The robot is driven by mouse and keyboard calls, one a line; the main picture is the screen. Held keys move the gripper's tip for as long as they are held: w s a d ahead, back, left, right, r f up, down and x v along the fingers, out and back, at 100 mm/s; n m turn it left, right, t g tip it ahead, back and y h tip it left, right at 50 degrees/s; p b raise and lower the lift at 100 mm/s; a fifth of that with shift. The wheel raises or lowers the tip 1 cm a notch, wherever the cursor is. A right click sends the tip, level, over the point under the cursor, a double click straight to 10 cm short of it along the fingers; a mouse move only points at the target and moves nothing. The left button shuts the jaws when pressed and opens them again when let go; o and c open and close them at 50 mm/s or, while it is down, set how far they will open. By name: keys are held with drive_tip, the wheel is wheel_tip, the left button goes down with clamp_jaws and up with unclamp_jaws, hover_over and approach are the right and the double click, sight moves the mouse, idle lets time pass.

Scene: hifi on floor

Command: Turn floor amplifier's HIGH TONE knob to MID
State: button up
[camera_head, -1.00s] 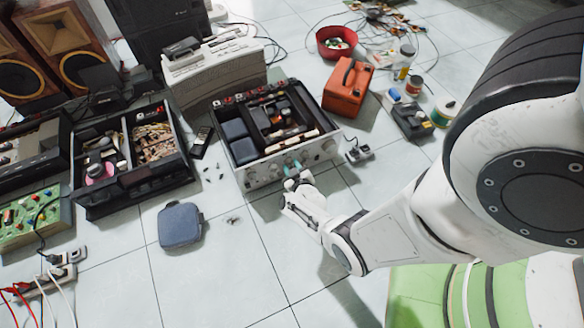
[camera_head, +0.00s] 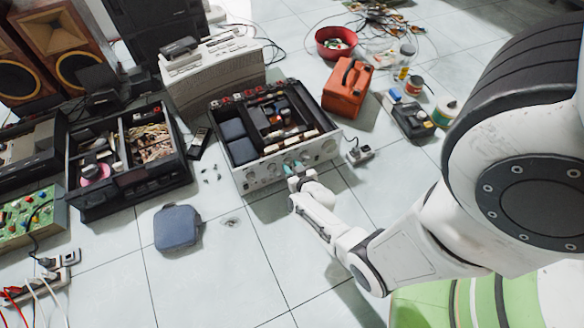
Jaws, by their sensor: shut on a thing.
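The floor amplifier (camera_head: 258,178) is an open silver-fronted unit on the tiled floor, with its inner parts exposed. Its front panel faces me and carries several round knobs. My gripper (camera_head: 293,170) reaches from the right to the middle of this panel. Its teal fingertips are at the panel, shut on a knob there. The held knob is mostly hidden by the fingers, and its pointer and lettering are too small to read. I cannot tell which label it bears.
Left of the amplifier stands an open black unit (camera_head: 125,165). A blue-grey pouch (camera_head: 178,227) lies on the floor in front. Clear tiles lie in front of the amplifier.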

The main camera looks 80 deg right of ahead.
drive_tip(key=o, duration=1)
drive_tip(key=shift+o, duration=0.2)
drive_tip(key=p+v, duration=0.7)
drive_tip(key=v, duration=0.4)
drive_tip(key=shift+w, duration=0.1)
